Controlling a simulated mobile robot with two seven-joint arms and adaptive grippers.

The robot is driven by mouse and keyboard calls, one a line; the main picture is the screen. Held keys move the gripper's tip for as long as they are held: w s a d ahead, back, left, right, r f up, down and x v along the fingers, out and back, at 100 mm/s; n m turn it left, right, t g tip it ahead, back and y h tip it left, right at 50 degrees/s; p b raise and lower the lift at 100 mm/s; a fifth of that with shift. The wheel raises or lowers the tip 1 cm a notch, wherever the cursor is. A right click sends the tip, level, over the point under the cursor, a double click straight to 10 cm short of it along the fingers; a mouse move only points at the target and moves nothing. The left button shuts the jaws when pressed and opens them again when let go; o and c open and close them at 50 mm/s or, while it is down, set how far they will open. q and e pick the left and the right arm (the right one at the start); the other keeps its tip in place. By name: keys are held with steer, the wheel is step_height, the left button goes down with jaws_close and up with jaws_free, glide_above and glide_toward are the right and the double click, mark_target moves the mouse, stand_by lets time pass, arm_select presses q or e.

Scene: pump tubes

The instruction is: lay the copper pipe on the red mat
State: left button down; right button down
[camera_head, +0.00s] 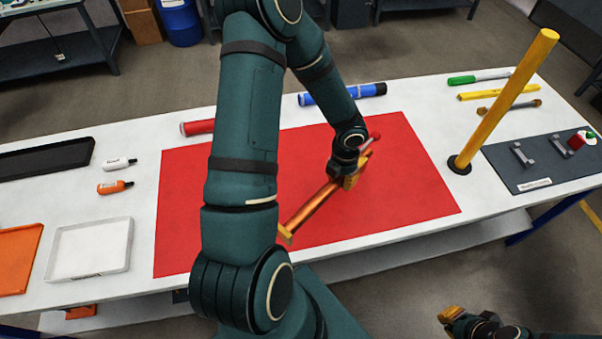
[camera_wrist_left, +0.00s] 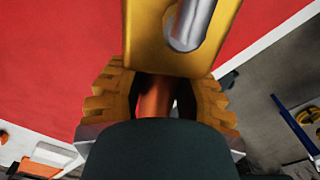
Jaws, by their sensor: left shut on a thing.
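The copper pipe (camera_head: 313,206) is held at its upper part by my left gripper (camera_head: 352,178), over the red mat (camera_head: 410,185). It slants down to the left in the picture, with a yellow end piece at its lower end. A small red knob shows just beyond the gripper. In the left wrist view the copper pipe (camera_wrist_left: 155,97) sits between the ridged yellow fingers of my left gripper (camera_wrist_left: 160,100), below a yellow block with a metal pin. Whether the pipe touches the mat cannot be told. My right gripper (camera_head: 452,314) is off the table's front edge; its jaw opening is unclear.
A yellow post (camera_head: 505,98) stands right of the mat, beside a dark grey board (camera_head: 540,180). A red tube (camera_head: 197,127) and a blue tube (camera_head: 342,94) lie behind the mat. Two bottles and a white tray (camera_head: 88,226) are left. My left arm hides part of the mat.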

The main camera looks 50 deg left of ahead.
arm_select(q)
steer(key=m, duration=0.1)
steer(key=a+m+p, duration=0.1)
steer(key=m, duration=0.1)
steer(key=shift+s+a+r+m, duration=0.15)
steer(key=shift+s+r+m, duration=0.15)
steer(key=shift+s+r, duration=0.05)
steer(key=f+m, duration=0.1)
steer(key=f, duration=0.1)
steer(key=f+m+b, duration=0.1)
steer(key=f, duration=0.1)
steer(key=f+m, duration=0.1)
steer(key=shift+s+a+f+b, duration=0.2)
steer(key=shift+a+f+b, duration=0.2)
steer(key=shift+s+f, duration=0.1)
steer(key=shift+f, duration=0.55)
steer(key=shift+f+b, duration=0.7)
steer(key=shift+f, duration=0.85)
